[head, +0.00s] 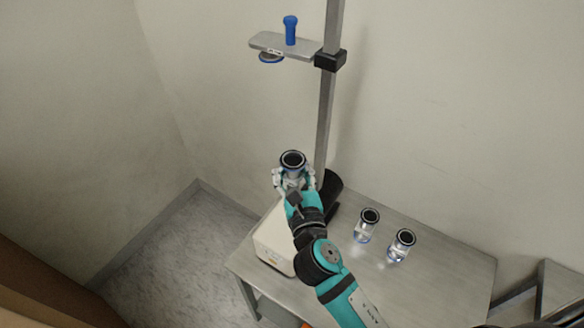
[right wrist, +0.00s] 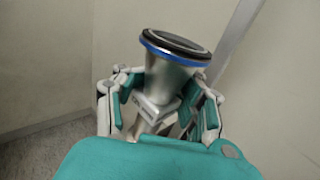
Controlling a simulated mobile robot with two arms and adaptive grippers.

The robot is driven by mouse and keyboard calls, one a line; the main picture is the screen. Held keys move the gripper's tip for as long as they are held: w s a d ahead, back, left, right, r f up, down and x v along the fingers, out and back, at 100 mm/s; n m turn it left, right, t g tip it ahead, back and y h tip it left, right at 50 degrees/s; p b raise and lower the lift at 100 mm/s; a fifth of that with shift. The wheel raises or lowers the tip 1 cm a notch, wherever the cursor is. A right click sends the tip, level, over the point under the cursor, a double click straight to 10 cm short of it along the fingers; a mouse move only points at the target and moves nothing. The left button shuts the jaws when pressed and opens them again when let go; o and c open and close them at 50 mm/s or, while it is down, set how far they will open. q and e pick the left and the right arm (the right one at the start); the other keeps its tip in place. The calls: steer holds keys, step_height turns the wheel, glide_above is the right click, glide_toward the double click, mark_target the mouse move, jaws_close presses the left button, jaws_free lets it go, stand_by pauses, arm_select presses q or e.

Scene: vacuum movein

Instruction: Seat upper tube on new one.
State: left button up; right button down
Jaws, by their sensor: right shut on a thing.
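My right gripper (head: 293,183) is shut on a silvery canister (head: 293,160) with a black rim. In the right wrist view the gripper (right wrist: 163,105) has its fingers on both sides of the canister (right wrist: 172,75), which shows a blue band under the black rim. The canister is nearly upright, mouth up; I cannot tell whether its bottom rests on anything. Above it, a blue upright tube (head: 290,30) stands on a grey bracket (head: 300,46) on a post, with a blue-edged disc (head: 271,57) under the bracket. The bracket and canister are apart. My left gripper is not in view.
Two similar canisters, one (head: 366,224) and another (head: 401,245), stand on the grey table (head: 445,262). A white box (head: 272,245) is at the table's left, partly behind my arm. The metal post (head: 327,110) rises behind the gripper. The table's right side is clear.

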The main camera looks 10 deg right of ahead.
steer(key=shift+f+b, duration=0.4)
steer(key=shift+f, duration=0.1)
stand_by(0.7)
steer(key=c, duration=0.6)
jaws_free()
steer(key=shift+f, duration=0.1)
steer(key=s, duration=1.2)
